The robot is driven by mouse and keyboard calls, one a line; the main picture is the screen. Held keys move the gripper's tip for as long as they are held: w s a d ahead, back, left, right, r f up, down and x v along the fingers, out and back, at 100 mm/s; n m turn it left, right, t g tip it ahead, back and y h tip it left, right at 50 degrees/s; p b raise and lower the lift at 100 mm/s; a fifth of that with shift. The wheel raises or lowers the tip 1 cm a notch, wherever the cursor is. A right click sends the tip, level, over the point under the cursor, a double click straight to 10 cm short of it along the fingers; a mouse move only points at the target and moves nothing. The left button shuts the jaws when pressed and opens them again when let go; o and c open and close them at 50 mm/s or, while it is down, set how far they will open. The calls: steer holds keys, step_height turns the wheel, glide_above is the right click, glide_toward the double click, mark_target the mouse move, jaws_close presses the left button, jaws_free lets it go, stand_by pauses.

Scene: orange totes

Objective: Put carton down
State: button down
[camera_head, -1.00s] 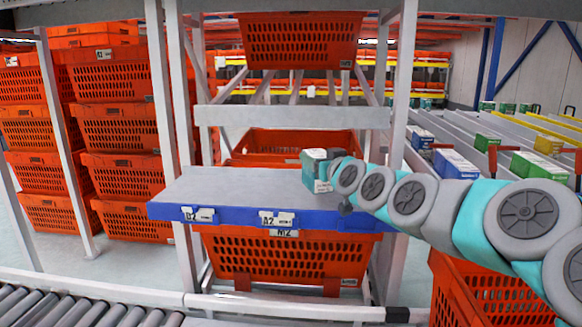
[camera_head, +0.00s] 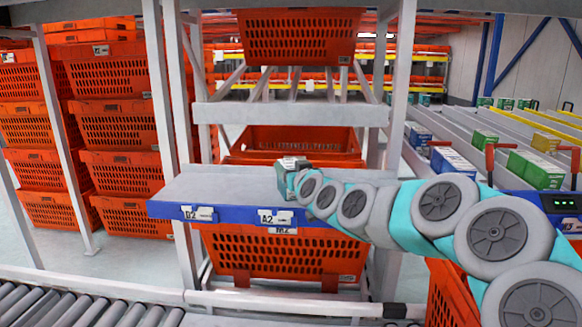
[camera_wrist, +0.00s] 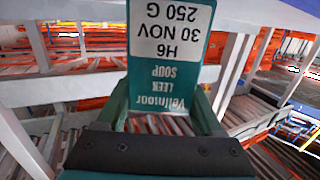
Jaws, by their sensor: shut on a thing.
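In the head view my gripper (camera_head: 291,172) is at the right part of the grey shelf (camera_head: 225,185), which has a blue front edge with tags B2 and A2. The carton is hard to tell apart from the gripper there. I cannot tell whether it touches the shelf.
The left and middle of the shelf are clear. Rack posts (camera_head: 160,95) stand at both sides. An orange tote (camera_head: 285,250) is below the shelf and another tote (camera_head: 300,38) above. A roller conveyor (camera_head: 90,308) runs in front. Lanes with boxes (camera_head: 535,168) are at right.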

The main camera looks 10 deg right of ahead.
steer(key=shift+f, duration=0.15)
jaws_free()
steer(key=shift+r, duration=0.2)
steer(key=shift+s+d+r+b, duration=0.15)
steer(key=shift+s+b, duration=0.1)
steer(key=shift+s, duration=1.75)
steer(key=shift+s+d+b, duration=0.2)
steer(key=shift+s+b, duration=0.1)
steer(key=shift+s, duration=1.7)
steer(key=shift+s+d+r+b, duration=0.15)
steer(key=shift+s+b, duration=0.1)
steer(key=shift+s, duration=1.75)
